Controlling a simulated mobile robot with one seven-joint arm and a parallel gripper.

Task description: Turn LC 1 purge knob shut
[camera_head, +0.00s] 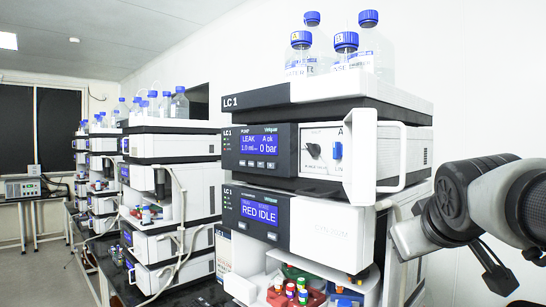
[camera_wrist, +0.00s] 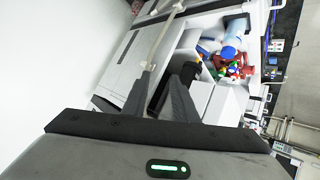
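The LC 1 stack (camera_head: 300,95) stands at centre right in the head view. Its pump module (camera_head: 267,160) has a blue display reading "LEAK" and "0 bar". On the white panel to its right is a small black knob (camera_head: 313,150), which I take for the purge knob; its exact angle is too small to tell. A blue fitting (camera_head: 337,150) sits just right of it. My gripper is apart from the knob; in the wrist view its two dark fingers (camera_wrist: 168,80) are spread with a gap and hold nothing. The knob cannot be made out in the wrist view.
A white handle (camera_head: 391,158) juts out right of the pump panel. Blue-capped bottles (camera_head: 345,60) stand on top. Below is a "RED IDLE" module (camera_head: 258,212), above an open bay with coloured-capped vials (camera_head: 290,287). Other stacks (camera_head: 172,190) line the bench at left.

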